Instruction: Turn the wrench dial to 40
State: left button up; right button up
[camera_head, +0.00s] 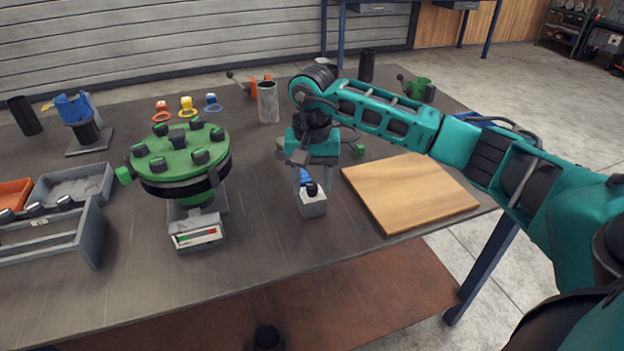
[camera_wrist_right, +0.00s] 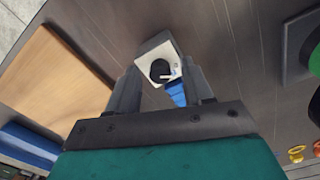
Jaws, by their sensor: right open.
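The dial is a black knob (camera_wrist_right: 161,70) with a white pointer mark, set on the pale face of a small grey block (camera_head: 312,206). The knob also shows on top of the block in the head view (camera_head: 312,188). A blue part (camera_wrist_right: 178,95) sits beside the knob. My right gripper (camera_head: 311,183) points down over the block. In the wrist view its open fingers (camera_wrist_right: 161,74) stand either side of the knob, with visible space around it. I cannot tell contact or read any scale number. My left gripper is not in view.
A green flanged pipe (camera_head: 180,160) with bolts stands left of the block, with a gauge box (camera_head: 197,232) before it. A wooden board (camera_head: 410,190) lies to the right. Grey trays (camera_head: 75,185) sit at the far left. A grey cylinder (camera_head: 268,103) stands behind.

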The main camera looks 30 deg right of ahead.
jog(key=shift+c, duration=0.5)
grip_shut()
jog(key=shift+m, duration=0.5)
jog(key=m, duration=0.2)
jog(key=shift+m, duration=0.4)
jog(key=m, duration=0.4)
jog(key=shift+m, duration=0.3)
jog(key=m, duration=0.3)
jog(key=shift+m, duration=2.2)
